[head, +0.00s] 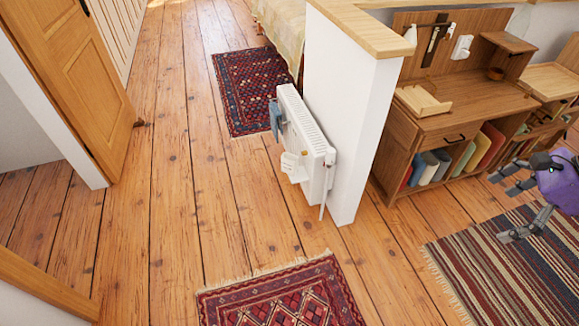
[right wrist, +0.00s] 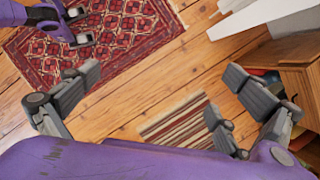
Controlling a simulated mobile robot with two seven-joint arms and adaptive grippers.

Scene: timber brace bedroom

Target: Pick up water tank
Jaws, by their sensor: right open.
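I cannot pick out a water tank for certain. A white radiator (head: 312,135) stands by the end of the low white wall in the head view. A blue-grey item (head: 276,120) hangs at its far end and a small white box-like item (head: 294,167) is on its front; either might be the tank. My right gripper (head: 508,208) is at the right edge, well away from the radiator. In the right wrist view my right gripper (right wrist: 158,92) is open and empty, fingers wide apart. Part of my left gripper (right wrist: 72,26) shows there at top left; its opening is unclear.
A wooden desk (head: 455,105) with books in its shelves stands behind the low wall (head: 352,130). A red patterned rug (head: 285,300) lies in front, a dark red rug (head: 250,90) behind, a striped rug (head: 480,270) at right. The plank floor (head: 200,215) left of the radiator is clear.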

